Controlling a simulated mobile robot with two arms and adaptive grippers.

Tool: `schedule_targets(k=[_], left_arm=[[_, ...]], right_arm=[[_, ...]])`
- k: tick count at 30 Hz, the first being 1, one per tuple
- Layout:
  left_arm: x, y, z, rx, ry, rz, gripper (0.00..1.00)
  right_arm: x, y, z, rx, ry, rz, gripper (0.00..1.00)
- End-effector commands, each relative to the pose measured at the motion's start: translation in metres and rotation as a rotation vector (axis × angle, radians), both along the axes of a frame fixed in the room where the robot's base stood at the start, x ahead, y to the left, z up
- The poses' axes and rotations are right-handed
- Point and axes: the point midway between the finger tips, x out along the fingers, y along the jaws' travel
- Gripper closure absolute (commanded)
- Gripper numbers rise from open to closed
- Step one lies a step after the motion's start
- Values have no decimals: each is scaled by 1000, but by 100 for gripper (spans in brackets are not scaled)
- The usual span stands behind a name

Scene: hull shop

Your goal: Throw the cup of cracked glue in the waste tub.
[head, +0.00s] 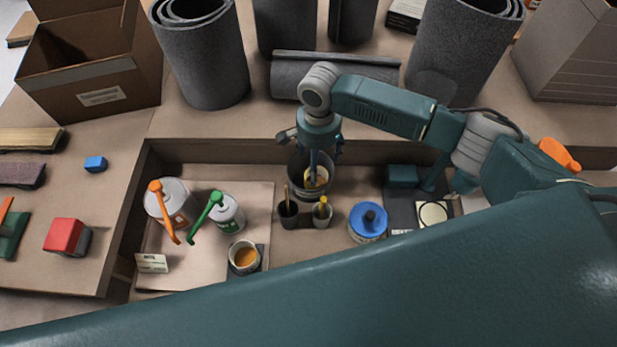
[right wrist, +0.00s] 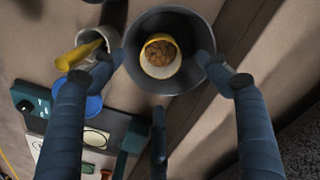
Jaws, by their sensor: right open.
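The waste tub (head: 310,188) is a dark grey round bucket at the back of the sunken bench tray. It also shows in the right wrist view (right wrist: 135,52). A pale cup (right wrist: 160,68) with a yellow rim and brown, cracked-looking glue is inside the tub, apart from my fingers. In the head view this cup (head: 316,177) is partly hidden by my gripper. My right gripper (head: 319,148) is open and empty above the tub, its fingers (right wrist: 158,72) spread over the opening. My left gripper is out of view.
Another cup with smooth amber glue (head: 244,258) stands on a dark pad. Two pump cans, orange (head: 172,203) and green (head: 228,213), stand left. Grey rolls stand behind.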

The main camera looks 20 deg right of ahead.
Motion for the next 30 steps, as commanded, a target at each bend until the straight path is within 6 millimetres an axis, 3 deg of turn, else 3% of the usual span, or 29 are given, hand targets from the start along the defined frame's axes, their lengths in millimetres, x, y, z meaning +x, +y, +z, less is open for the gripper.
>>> schedule_targets(k=[5, 12, 18, 30], left_arm=[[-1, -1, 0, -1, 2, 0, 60], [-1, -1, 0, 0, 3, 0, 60], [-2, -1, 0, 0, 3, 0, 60], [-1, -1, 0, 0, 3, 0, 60]], right_arm=[[1, 1, 22, 3, -4, 1, 25], [1, 0, 74, 2, -5, 0, 25], [1, 0, 107, 1, -3, 1, 25], [1, 0, 119, 1, -1, -1, 25]])
